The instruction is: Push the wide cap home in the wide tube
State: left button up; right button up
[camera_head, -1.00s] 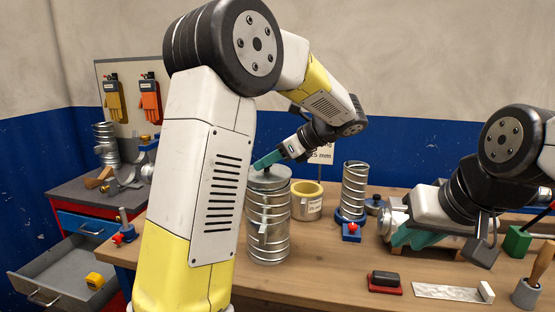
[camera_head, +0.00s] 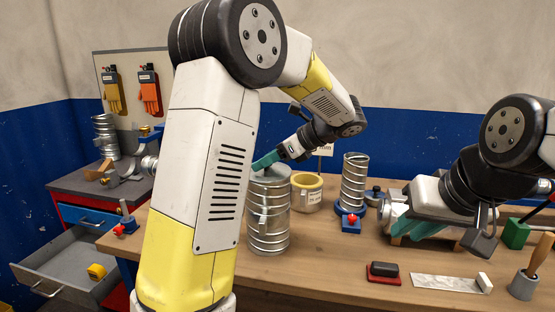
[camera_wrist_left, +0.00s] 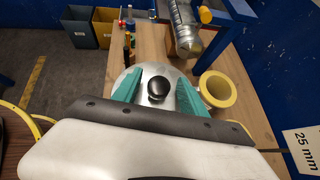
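The wide tube (camera_head: 267,228) is a ribbed metal spiral duct standing upright on the bench. The wide cap (camera_wrist_left: 152,72) is a round grey metal disc with a black knob at its centre, on the tube's top end. It shows in the head view (camera_head: 272,181), where its rim looks about level with the tube's top; how deep it sits I cannot tell. My left gripper (camera_wrist_left: 158,84) is open, its teal fingers on either side of the knob with gaps. It is over the cap in the head view (camera_head: 262,161). My right gripper (camera_head: 408,228) is low over the bench at right, its fingertips unclear.
A yellow ring-shaped roll (camera_head: 306,193) and a narrower spiral tube (camera_head: 354,182) stand right of the wide tube. A black-and-red block (camera_head: 383,272), a metal strip (camera_head: 446,283) and a grey pot (camera_head: 523,286) lie along the front. An open drawer (camera_head: 62,265) is at left.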

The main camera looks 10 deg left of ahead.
pick_arm(q)
jog(key=shift+d, duration=0.1)
jog(key=v, duration=0.6)
jog(key=shift+d+r, duration=0.1)
jog(key=shift+d, duration=0.05)
jog(key=shift+s+d+r, duration=0.15)
jog(key=shift+d+r, duration=0.25)
jog(key=shift+d, duration=0.1)
jog(key=shift+a, duration=0.1)
